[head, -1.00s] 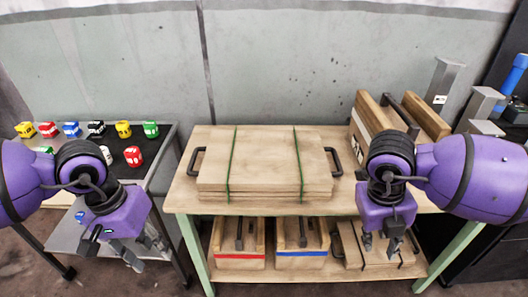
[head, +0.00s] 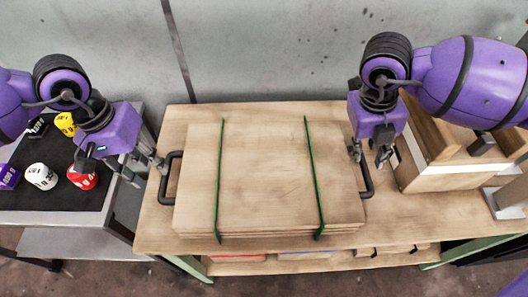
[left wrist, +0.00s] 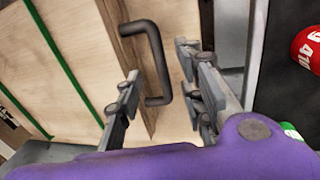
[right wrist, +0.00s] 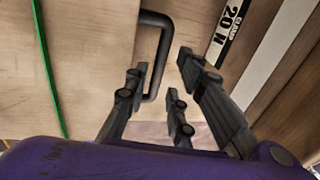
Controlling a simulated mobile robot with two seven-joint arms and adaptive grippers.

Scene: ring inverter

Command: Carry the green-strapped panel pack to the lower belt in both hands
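The panel pack (head: 265,180) is a stack of light wooden boards with two green straps, lying flat on the wooden table. It has a dark handle at each side: the left handle (head: 171,178) and the right handle (head: 367,181). My left gripper (head: 148,172) is open beside the left handle. In the left wrist view that handle (left wrist: 158,62) lies between the spread fingers (left wrist: 160,88). My right gripper (head: 370,155) is open near the right handle. In the right wrist view that handle (right wrist: 160,50) shows just ahead of the spread fingers (right wrist: 160,85). The lower belt is not identifiable.
A wooden crate (head: 445,170) stands close to the right of the pack. The wooden table (head: 150,232) has a lower shelf with items marked red and blue, mostly hidden. A grey wall is behind.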

